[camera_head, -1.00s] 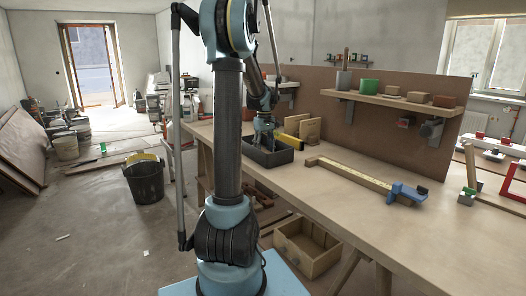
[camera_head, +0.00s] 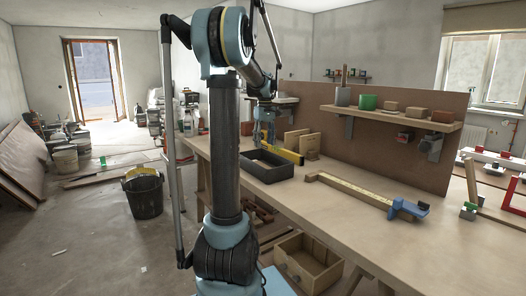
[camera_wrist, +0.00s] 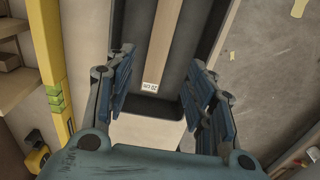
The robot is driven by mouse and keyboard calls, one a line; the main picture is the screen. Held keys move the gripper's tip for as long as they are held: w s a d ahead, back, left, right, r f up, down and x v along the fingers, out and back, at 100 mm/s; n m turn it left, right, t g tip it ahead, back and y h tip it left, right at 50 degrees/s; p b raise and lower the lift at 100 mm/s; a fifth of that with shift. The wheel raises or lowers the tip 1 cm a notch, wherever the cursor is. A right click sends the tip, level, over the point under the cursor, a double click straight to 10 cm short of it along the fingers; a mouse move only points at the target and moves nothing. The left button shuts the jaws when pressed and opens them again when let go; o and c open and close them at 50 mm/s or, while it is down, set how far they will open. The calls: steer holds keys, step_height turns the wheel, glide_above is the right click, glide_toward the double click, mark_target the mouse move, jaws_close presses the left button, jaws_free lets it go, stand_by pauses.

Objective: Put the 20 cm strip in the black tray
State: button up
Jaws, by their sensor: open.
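The black tray (camera_head: 285,173) stands on the workbench, left of the long measuring board. In the wrist view, the tray wall (camera_wrist: 222,28) frames a light wooden strip (camera_wrist: 166,40) lying lengthwise inside it. The strip has a small white label near its close end; the print is upside down and looks like 20. My gripper (camera_wrist: 160,78) is open, its fingers apart on either side of the strip and not touching it. In the head view, my gripper (camera_head: 266,138) is above the tray. The tray's inside is mostly hidden there.
A yellow spirit level (camera_head: 291,156) and wooden blocks (camera_head: 297,140) stand just beyond the tray. A wooden board with a yellow scale (camera_head: 350,190) and a blue clamp (camera_head: 408,208) lies to its right. A shelf (camera_head: 385,116) hangs behind. The bench front is clear.

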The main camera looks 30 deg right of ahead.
steer(key=s+a+f, duration=0.1)
steer(key=s+a, duration=0.3)
steer(key=a, duration=0.3)
steer(key=s+a+f+t, duration=0.1)
steer(key=s+a, duration=0.2)
steer(key=a, duration=0.4)
steer(key=s+a+f, duration=0.1)
steer(key=s+a, duration=0.3)
steer(key=a, duration=0.3)
steer(key=s+a+f+m+t, duration=0.1)
steer(key=s+a+f, duration=1.2)
steer(key=s+f, duration=0.3)
steer(key=shift+s+a, duration=0.2)
steer(key=shift+s, duration=0.35)
